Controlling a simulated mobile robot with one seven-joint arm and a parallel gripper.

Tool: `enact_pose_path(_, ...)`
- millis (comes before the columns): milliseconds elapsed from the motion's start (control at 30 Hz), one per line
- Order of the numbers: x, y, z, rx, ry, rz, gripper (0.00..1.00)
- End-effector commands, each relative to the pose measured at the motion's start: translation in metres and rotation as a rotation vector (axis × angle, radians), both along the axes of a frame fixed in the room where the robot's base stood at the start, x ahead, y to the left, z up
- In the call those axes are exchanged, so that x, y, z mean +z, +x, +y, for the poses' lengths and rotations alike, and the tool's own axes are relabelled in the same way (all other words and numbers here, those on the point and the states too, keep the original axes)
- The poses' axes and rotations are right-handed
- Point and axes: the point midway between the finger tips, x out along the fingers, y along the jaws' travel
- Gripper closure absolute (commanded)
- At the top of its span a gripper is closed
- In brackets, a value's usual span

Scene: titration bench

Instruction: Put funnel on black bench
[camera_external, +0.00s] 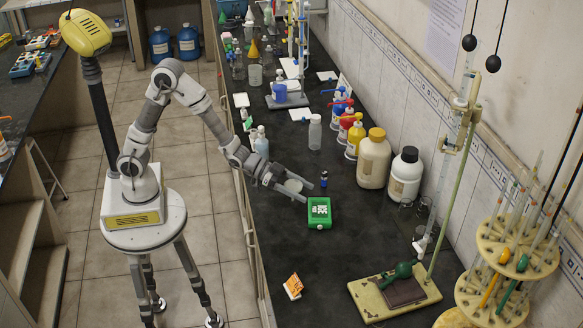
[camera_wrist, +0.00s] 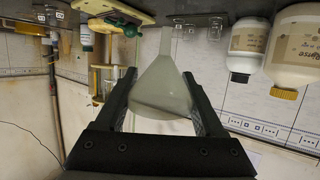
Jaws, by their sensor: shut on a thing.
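A pale translucent funnel (camera_wrist: 162,88) sits between the two fingers of my gripper (camera_wrist: 160,108) in the wrist view, its wide cone toward my palm and its narrow stem pointing away. The wrist view is upside down. In the external view my gripper (camera_external: 290,190) is shut on the funnel (camera_external: 294,186), which shows as a small whitish shape between the fingers. It is over the black bench (camera_external: 310,265), near its left edge. Whether the funnel touches the bench cannot be told.
A green box (camera_external: 320,213) lies just in front of my gripper, with a small dark bottle (camera_external: 324,179) beside it. Large cream (camera_external: 374,158) and white (camera_external: 405,174) bottles stand to the right. A titration stand (camera_external: 395,292) is at lower right.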

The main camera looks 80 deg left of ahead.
Motion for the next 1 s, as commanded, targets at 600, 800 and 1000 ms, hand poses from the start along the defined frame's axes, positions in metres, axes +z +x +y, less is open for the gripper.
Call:
enact_pose_path(600, -0.027, -0.091, -0.166, -0.463, -0.016, -0.024, 0.8)
enact_pose_path(800, -0.053, -0.055, -0.147, -0.462, -0.017, -0.022, 0.8)
enact_pose_path(1000, -0.078, -0.016, -0.127, -0.462, -0.016, -0.023, 0.8)
